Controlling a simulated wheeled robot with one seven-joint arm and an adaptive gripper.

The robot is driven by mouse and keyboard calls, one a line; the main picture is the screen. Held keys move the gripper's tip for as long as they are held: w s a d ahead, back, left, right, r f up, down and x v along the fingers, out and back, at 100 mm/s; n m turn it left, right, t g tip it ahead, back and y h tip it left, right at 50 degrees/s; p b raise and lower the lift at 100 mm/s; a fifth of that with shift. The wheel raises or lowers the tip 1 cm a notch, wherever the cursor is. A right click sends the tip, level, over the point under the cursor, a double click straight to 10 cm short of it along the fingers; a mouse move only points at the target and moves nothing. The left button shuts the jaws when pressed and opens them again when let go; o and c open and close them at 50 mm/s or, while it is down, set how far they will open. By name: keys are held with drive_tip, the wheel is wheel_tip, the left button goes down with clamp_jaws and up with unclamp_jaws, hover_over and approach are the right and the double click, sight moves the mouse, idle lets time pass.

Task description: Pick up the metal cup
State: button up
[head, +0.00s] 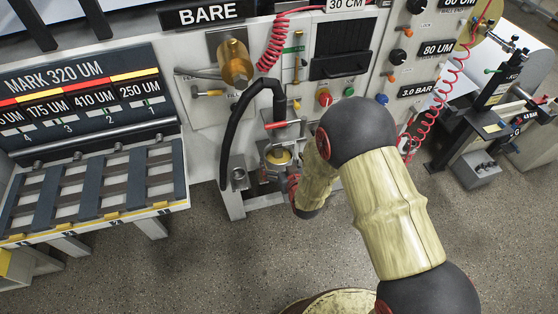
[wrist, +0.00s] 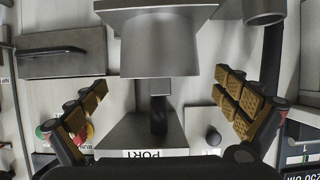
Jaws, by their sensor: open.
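A grey metal cup (wrist: 160,45) shows as a wide cylinder in the upper middle of the wrist view. In the head view, a metal cup with a yellowish inside (head: 279,157) sits at the front of the panel, below a red-handled fitting. My gripper (wrist: 168,100) is open and empty in the wrist view. Its tan-padded fingers are spread wide, one to the left and one to the right of the cup's line, and no contact shows. In the head view my arm hides most of the gripper, which is close beside the cup on its right.
A block marked PORT (wrist: 145,135) and a thin stem are between the fingers. A metal ring holder (wrist: 264,14) is at the top right. In the head view, a black hose (head: 232,135) hangs left of the cup, and a slotted rack (head: 95,185) stands farther left. The floor in front is clear.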

sight(279, 154)
drive_tip(key=b+x, duration=0.2)
drive_tip(key=x, duration=0.3)
drive_tip(key=shift+d+f, duration=0.1)
drive_tip(key=shift+c, duration=0.4)
drive_tip(key=shift+s, duration=0.1)
drive_tip(key=c, duration=1)
drive_tip(key=shift+c, duration=0.4)
